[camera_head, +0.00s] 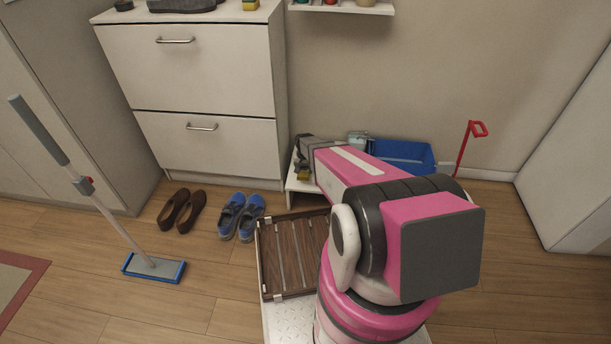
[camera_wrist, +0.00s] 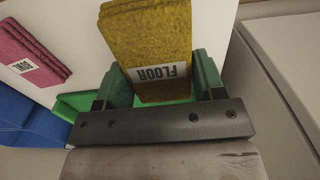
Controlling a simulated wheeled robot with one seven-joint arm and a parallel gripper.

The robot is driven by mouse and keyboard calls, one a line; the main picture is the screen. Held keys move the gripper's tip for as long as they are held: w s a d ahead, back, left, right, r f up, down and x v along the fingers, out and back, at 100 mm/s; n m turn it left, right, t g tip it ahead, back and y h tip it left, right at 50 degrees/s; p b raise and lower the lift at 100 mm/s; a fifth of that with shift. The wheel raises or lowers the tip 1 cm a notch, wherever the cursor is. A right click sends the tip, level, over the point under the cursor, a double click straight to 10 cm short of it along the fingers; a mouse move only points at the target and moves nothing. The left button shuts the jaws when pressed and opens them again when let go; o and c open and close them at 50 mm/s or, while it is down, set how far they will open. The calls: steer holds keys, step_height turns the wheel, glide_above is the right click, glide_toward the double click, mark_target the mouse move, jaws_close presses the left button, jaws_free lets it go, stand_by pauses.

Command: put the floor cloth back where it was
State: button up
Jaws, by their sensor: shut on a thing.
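The floor cloth (camera_wrist: 150,40) is a folded yellow cloth with a white label reading FLOOR, upside down in the wrist view. My gripper (camera_wrist: 163,80) has its green fingers on either side of the labelled end and is shut on the cloth. In the head view my pink arm reaches to a low white stand (camera_head: 300,186) by the cabinet. A small yellow patch shows there, but the gripper is mostly hidden by my arm.
A folded pink cloth (camera_wrist: 35,52) with a white label lies left of the floor cloth on the white surface (camera_wrist: 85,55). A green item (camera_wrist: 78,101) and a blue one (camera_wrist: 30,128) are close by. A blue bin (camera_head: 405,155) stands right of the stand; shoes (camera_head: 240,217) stand left.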

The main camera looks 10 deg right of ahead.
mark_target(306, 174)
steer(key=shift+w+d+f, duration=0.15)
steer(key=shift+d+f, duration=0.2)
steer(key=shift+d, duration=0.05)
steer(key=shift+f, duration=1.85)
steer(key=shift+f, duration=0.1)
steer(key=o, duration=1)
step_height(306, 174, up, 12)
steer(key=shift+f, duration=0.1)
steer(key=shift+s+r, duration=0.25)
steer(key=shift+r, duration=0.1)
steer(key=s+r+n, duration=0.1)
steer(key=s+r, duration=0.6)
steer(key=s+r+n, duration=0.1)
steer(key=s+r, duration=0.6)
steer(key=r, duration=0.1)
steer(key=s+r+n, duration=0.1)
steer(key=s+r, duration=0.6)
steer(key=s, duration=0.1)
steer(key=shift+s+a+r+n, duration=0.1)
steer(key=shift+a+r+n, duration=0.15)
steer(key=shift+n, duration=0.05)
